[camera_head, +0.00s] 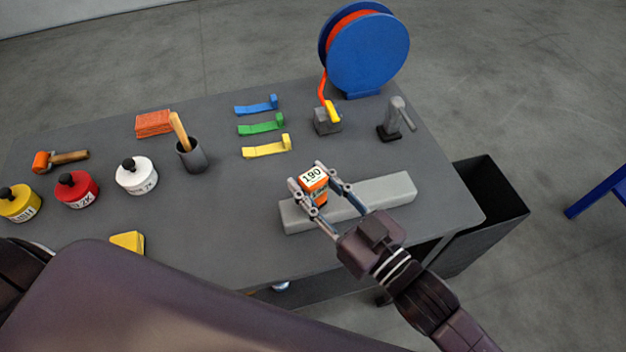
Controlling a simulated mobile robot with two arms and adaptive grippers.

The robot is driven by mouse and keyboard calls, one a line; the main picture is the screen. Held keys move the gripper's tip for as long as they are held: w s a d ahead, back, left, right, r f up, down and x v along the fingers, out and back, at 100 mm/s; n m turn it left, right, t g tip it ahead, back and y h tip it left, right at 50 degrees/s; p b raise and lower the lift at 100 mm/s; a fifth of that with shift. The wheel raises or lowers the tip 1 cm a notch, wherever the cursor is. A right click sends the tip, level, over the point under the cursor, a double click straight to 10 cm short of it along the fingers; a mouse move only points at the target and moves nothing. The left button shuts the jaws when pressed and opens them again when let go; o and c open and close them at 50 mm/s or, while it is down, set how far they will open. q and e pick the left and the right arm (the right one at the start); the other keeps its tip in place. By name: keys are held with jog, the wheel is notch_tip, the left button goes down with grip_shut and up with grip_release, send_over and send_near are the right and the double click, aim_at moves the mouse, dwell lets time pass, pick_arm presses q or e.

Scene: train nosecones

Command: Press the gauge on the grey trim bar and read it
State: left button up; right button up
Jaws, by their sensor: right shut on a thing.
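The orange gauge (314,186) is at the left half of the grey trim bar (385,190), with a white display on top that reads 190. My right gripper (318,184) is shut on the gauge, one finger on each side. The gauge appears to stand on the bar, but its underside is partly hidden by the fingers, so contact cannot be told for sure. The bar lies on the dark grey table (240,215) near its right front. My left gripper is not in view; only a dark part of mine shows at the lower left.
Blue (257,105), green (260,125) and yellow (266,146) clips lie behind the bar. A blue reel (372,50) stands at the back, near a grey clamp-like tool (395,120). Pots, a brush cup (190,156) and a mallet (62,158) are left. A black bin (490,210) is right.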

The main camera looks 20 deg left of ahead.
jog(key=shift+f, duration=0.5)
dwell(0.7)
notch_tip(320, 180, up, 7)
jog(key=p, duration=0.7)
jog(key=shift+r, duration=0.2)
jog(key=shift+f, duration=0.1)
